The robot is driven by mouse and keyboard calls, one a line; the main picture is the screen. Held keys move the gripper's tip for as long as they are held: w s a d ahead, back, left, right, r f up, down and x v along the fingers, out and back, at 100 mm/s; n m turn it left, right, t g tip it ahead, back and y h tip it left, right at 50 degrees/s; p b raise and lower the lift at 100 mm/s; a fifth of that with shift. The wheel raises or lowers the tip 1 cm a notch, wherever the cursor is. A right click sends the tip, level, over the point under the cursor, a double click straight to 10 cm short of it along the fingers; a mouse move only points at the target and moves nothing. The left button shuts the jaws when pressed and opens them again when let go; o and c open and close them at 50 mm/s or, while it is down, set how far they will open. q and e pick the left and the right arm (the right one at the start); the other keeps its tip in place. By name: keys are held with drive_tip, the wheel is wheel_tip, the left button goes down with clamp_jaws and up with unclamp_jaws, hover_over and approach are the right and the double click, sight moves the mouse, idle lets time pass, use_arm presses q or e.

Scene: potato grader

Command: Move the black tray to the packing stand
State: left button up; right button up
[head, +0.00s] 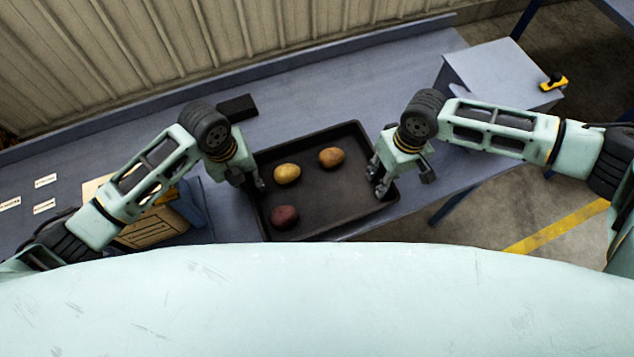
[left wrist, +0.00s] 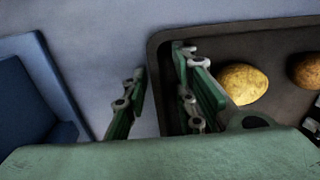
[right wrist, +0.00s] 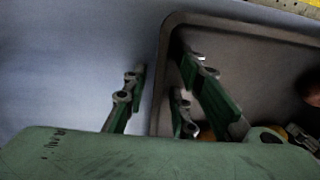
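The black tray (head: 335,205) lies on the grey-blue bench, holding a yellow potato (head: 287,174), a brown potato (head: 331,157) and a red potato (head: 284,216). My left gripper (head: 251,184) is at its left wall. In the left wrist view, the open fingers stand either side of the tray wall (left wrist: 157,90), one outside and one inside. My right gripper (head: 402,184) is at the right wall. In the right wrist view, its open fingers likewise straddle the tray wall (right wrist: 160,90). A grey stand (head: 490,70), probably the packing stand, is at the upper right.
A yellow and black tool (head: 553,82) lies on the stand's right edge. A dark block (head: 238,107) is behind the tray. A blue bin (head: 190,207) and a cardboard-coloured box (head: 145,232) stand left of it. The bench behind the tray is mostly clear.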

use_arm(q)
clamp_jaws()
use_arm(e)
clamp_jaws()
use_arm(q)
drive_tip(key=shift+r, duration=0.2)
use_arm(e)
drive_tip(key=shift+w+r, duration=0.1)
drive_tip(key=shift+r, duration=0.1)
